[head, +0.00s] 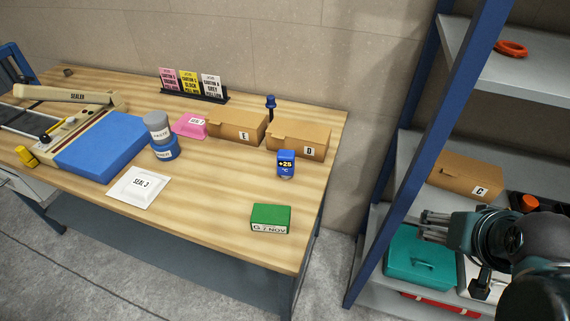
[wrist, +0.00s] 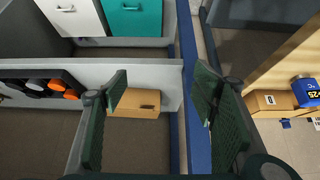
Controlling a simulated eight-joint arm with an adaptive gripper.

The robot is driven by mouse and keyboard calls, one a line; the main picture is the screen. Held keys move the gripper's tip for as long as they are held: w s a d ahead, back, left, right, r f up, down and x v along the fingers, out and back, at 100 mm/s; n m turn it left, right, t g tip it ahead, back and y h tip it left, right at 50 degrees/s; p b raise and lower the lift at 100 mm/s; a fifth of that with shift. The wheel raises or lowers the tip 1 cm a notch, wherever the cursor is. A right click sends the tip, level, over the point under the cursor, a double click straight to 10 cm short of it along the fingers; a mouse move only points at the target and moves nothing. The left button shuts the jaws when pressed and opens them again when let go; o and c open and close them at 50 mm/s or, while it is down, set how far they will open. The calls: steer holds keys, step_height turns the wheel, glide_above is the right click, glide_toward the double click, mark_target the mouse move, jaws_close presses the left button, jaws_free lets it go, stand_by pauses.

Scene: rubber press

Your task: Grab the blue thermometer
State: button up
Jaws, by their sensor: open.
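The blue thermometer (head: 286,164) stands on the wooden table in front of box D. Its face reads "+25 °C". In the wrist view the thermometer (wrist: 307,91) shows at the right edge, partly cut off, beside box D. My gripper (head: 428,226) is at the right in the head view, in front of the shelf and well apart from the thermometer. In the wrist view its fingers (wrist: 160,95) are spread wide with nothing between them.
The blue shelf post (head: 392,155) stands between my gripper and the wooden table (head: 215,210). Box D (head: 298,140) is behind the thermometer, and a green block (head: 270,218) is in front. Box C (head: 465,178) and a teal case (head: 420,256) are on the shelf.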

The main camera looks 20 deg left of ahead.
steer(key=c, duration=0.5)
